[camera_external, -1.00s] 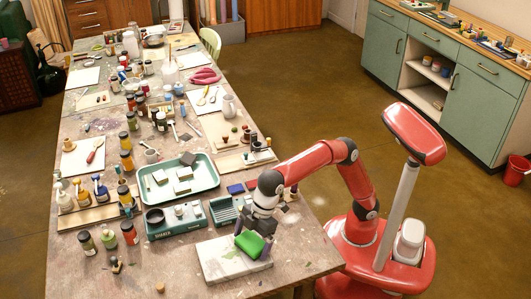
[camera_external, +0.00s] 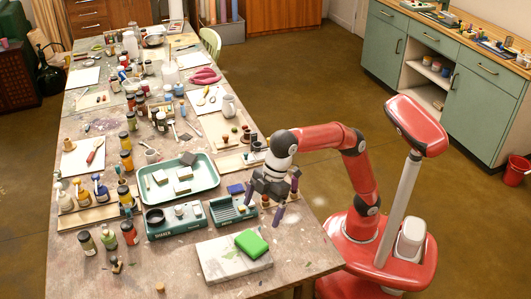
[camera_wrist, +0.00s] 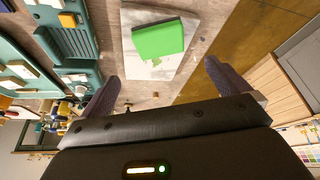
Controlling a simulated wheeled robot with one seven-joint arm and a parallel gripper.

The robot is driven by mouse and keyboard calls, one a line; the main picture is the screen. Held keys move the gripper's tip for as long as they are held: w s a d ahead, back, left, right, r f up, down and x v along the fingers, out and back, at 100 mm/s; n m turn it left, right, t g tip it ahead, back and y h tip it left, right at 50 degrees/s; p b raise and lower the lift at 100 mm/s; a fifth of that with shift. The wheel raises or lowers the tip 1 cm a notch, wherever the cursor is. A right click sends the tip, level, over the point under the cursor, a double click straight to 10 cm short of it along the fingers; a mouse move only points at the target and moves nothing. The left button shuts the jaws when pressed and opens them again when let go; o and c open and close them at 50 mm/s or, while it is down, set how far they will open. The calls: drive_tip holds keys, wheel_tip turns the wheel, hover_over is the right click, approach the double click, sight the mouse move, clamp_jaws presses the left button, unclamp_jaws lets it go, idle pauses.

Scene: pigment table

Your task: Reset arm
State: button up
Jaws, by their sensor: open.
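My gripper (camera_external: 280,201) is open and empty, raised above the table's right side. Its two dark fingers (camera_wrist: 160,85) stand wide apart in the wrist view. A green block (camera_external: 251,244) lies on a pale, paint-marked slab (camera_external: 225,262) near the table's front edge. In the wrist view the green block (camera_wrist: 158,40) and the slab (camera_wrist: 140,16) appear beyond the fingers, apart from them.
A teal tray (camera_external: 210,203) with several blocks lies left of my gripper. Teal holders (camera_external: 160,232) stand in front of it. Several paint jars (camera_external: 129,233) crowd the table's left. The table's front right is fairly clear.

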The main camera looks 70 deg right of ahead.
idle(0.4)
drive_tip(key=w+d+f+m+t+h+b, duration=0.1)
drive_tip(key=w+d+m+t, duration=0.15)
drive_tip(key=d, duration=1.05)
drive_tip(key=w+d+f+m+t+h, duration=0.1)
drive_tip(key=w+d+f+m+t, duration=0.2)
drive_tip(key=d, duration=1)
drive_tip(key=s+d+f+m+h, duration=0.1)
drive_tip(key=s+d+f+m, duration=0.3)
drive_tip(key=d+f, duration=0.4)
drive_tip(key=s+d+f+m+g+h+p, duration=0.1)
drive_tip(key=s+d+f+m, duration=0.3)
drive_tip(key=d+f, duration=0.5)
drive_tip(key=s+d, duration=0.2)
drive_tip(key=shift+s+d, duration=0.3)
drive_tip(key=shift+d, duration=0.05)
drive_tip(key=shift+g, duration=0.25)
